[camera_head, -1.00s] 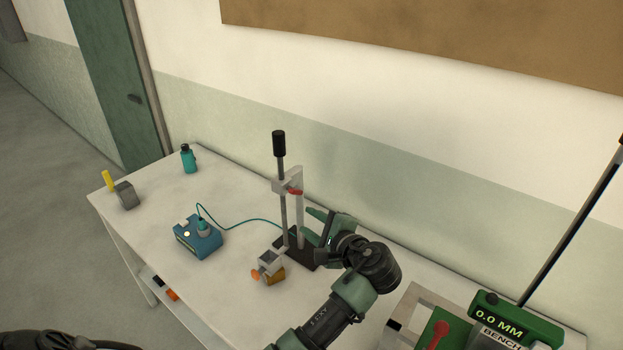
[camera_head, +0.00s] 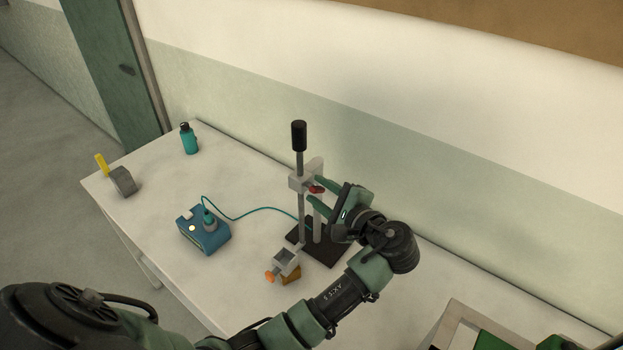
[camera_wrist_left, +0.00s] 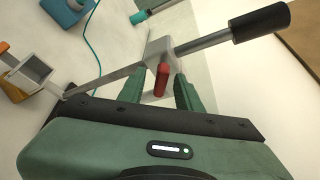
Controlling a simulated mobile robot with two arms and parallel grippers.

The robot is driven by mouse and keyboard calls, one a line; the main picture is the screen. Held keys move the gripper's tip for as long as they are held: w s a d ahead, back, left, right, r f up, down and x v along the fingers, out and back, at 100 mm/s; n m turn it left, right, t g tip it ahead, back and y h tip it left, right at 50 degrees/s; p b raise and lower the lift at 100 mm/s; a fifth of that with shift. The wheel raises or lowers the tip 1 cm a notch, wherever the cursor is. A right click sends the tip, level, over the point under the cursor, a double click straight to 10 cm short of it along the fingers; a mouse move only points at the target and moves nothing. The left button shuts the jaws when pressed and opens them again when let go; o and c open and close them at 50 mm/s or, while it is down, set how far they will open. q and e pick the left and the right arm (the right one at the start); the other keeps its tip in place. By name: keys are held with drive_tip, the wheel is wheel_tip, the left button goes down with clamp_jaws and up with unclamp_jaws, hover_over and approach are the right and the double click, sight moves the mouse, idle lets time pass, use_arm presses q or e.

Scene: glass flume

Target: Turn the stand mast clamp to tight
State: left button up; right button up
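The stand (camera_head: 301,215) is a grey upright mast with a black top on a dark base. Its light grey mast clamp (camera_head: 297,182) carries a short red lever (camera_head: 316,189). In the left wrist view the red lever (camera_wrist_left: 161,79) points down toward the palm. My left gripper (camera_head: 318,194) is level with the lever, coming from the right. In the left wrist view its green fingers (camera_wrist_left: 159,82) are apart, one on each side of the lever, with a gap on both sides. My right gripper is not in view.
A blue box (camera_head: 203,232) with a teal cable stands left of the stand. A small cup fixture with an orange knob (camera_head: 272,276) is in front of the base. A teal bottle (camera_head: 188,139) and a grey block (camera_head: 122,181) are farther left. The wall is close behind.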

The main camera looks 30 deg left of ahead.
use_arm(q)
drive_tip(key=shift+a, duration=0.1)
drive_tip(key=shift+s, duration=0.1)
drive_tip(key=shift+s+d+r, duration=0.2)
drive_tip(key=shift+d, duration=0.35)
drive_tip(key=c, duration=0.7)
clamp_jaws()
drive_tip(key=shift+a, duration=0.1)
drive_tip(key=shift+r+m+g, duration=0.1)
drive_tip(key=shift+m+g, duration=0.2)
drive_tip(key=shift+m, duration=0.2)
drive_tip(key=shift+w+m, duration=0.1)
drive_tip(key=shift+m, duration=0.2)
drive_tip(key=m+g, duration=0.1)
drive_tip(key=m, duration=0.1)
drive_tip(key=m+g, duration=0.2)
drive_tip(key=shift+w+r+h, duration=0.1)
drive_tip(key=shift+w+h, duration=0.1)
drive_tip(key=shift+h, duration=0.1)
drive_tip(key=shift+w+m+g, duration=0.1)
drive_tip(key=shift+m+g, duration=1.1)
drive_tip(key=shift+m, duration=0.4)
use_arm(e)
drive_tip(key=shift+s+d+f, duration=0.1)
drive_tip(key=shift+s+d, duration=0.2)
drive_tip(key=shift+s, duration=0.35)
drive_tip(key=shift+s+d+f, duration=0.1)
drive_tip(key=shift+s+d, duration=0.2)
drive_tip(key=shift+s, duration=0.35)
